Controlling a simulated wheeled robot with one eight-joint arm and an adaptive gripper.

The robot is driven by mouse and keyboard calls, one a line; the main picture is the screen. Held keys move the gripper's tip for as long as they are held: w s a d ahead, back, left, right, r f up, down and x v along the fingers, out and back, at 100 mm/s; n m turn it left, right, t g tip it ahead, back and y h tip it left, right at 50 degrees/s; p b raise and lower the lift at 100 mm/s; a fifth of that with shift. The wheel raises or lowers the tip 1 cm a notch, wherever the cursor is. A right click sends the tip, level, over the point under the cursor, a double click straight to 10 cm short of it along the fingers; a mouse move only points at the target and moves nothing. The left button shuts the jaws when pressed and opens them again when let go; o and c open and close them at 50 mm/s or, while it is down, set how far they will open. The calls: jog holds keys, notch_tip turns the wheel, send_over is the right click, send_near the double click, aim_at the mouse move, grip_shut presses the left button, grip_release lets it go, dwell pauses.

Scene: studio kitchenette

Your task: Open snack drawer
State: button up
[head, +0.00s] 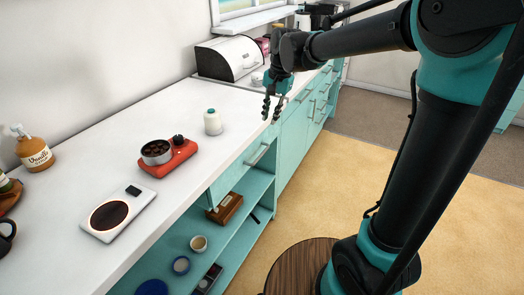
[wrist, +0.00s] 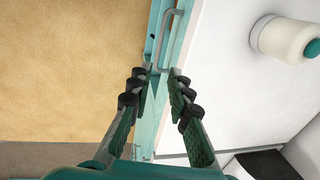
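Teal drawers line the front of the counter; no label shows which one holds snacks. The nearest drawer (head: 232,179) is shut and has a metal bar handle (head: 258,154). My gripper (head: 272,108) hangs over the counter's front edge, beyond that handle in the head view. In the wrist view my gripper (wrist: 163,78) is open, its two fingers apart with nothing between them. A bar handle (wrist: 166,40) on the teal front shows just past the fingertips; I cannot tell whether they touch it.
A white bottle with a teal lid (head: 212,122) stands on the white counter (head: 120,165) near my gripper. Open shelves (head: 235,235) lie below; the floor (head: 340,190) is clear.

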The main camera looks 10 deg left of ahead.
aim_at(261, 154)
jog(key=a+f, duration=0.1)
jog(key=f, duration=0.4)
jog(key=a+f, duration=0.1)
jog(key=f, duration=0.5)
jog(key=w+a+f, duration=0.1)
jog(key=f, duration=0.4)
jog(key=shift+w+f, duration=0.1)
jog(key=shift+f, duration=0.1)
grip_shut()
